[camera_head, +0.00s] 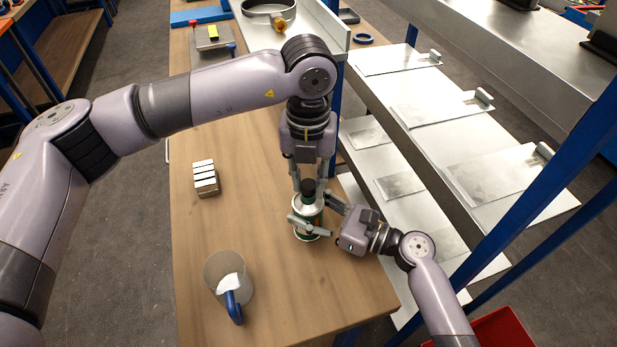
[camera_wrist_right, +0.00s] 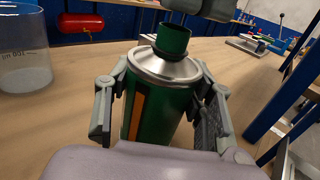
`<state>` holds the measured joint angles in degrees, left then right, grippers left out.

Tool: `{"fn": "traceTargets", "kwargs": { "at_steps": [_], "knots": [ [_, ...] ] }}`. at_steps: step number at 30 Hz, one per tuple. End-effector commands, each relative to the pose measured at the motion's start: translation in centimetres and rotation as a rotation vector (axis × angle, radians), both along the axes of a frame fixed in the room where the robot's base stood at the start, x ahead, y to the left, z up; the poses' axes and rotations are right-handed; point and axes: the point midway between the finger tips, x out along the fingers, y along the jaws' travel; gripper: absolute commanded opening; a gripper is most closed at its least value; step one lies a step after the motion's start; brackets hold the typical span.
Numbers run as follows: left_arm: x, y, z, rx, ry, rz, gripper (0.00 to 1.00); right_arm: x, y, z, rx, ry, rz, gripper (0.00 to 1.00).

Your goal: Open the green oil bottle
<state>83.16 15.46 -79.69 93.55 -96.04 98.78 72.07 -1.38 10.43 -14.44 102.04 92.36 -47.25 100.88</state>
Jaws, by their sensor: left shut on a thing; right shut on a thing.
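The green oil bottle (camera_head: 309,232) stands upright on the wooden bench, with a silver shoulder and a dark cap (camera_head: 308,187). In the right wrist view the bottle (camera_wrist_right: 165,100) fills the middle, with a dark green collar (camera_wrist_right: 172,40) on top. My right gripper (camera_head: 312,214) is shut around the bottle's body from the right, one finger on each side. My left gripper (camera_head: 309,182) points down from above and is shut on the cap. A dark part over the collar partly covers the top, so I cannot tell whether the cap is seated or lifted.
A block with white bars (camera_head: 205,178) lies left of the bottle. Metal shelving (camera_head: 440,110) runs along the right. The bench between block and beaker is clear.

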Motion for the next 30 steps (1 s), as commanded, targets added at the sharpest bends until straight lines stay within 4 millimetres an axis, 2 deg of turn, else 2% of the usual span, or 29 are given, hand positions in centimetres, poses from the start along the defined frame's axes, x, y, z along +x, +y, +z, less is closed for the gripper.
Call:
{"fn": "traceTargets", "kwargs": {
  "at_steps": [11,18,19,28,30],
  "knots": [
    [0.0,0.0,3.7,0.000,-0.002,0.001,0.00,0.0,0.0,-0.2,-0.002,0.003,0.001,0.00],
    [0.0,0.0,4.0,0.000,0.000,0.000,0.00,0.0,0.0,-0.2,-0.002,0.003,0.001,0.00],
    [0.0,0.0,4.0,0.000,0.000,0.000,0.00,0.0,0.0,-0.2,-0.002,0.003,0.001,0.51],
    [0.0,0.0,3.9,0.000,0.000,0.000,0.00,0.0,0.0,-0.1,0.000,0.001,0.000,0.71],
    [0.0,0.0,3.9,0.000,0.000,0.000,0.00,0.0,0.0,0.0,-0.001,0.000,0.000,0.73]
  ]
}}
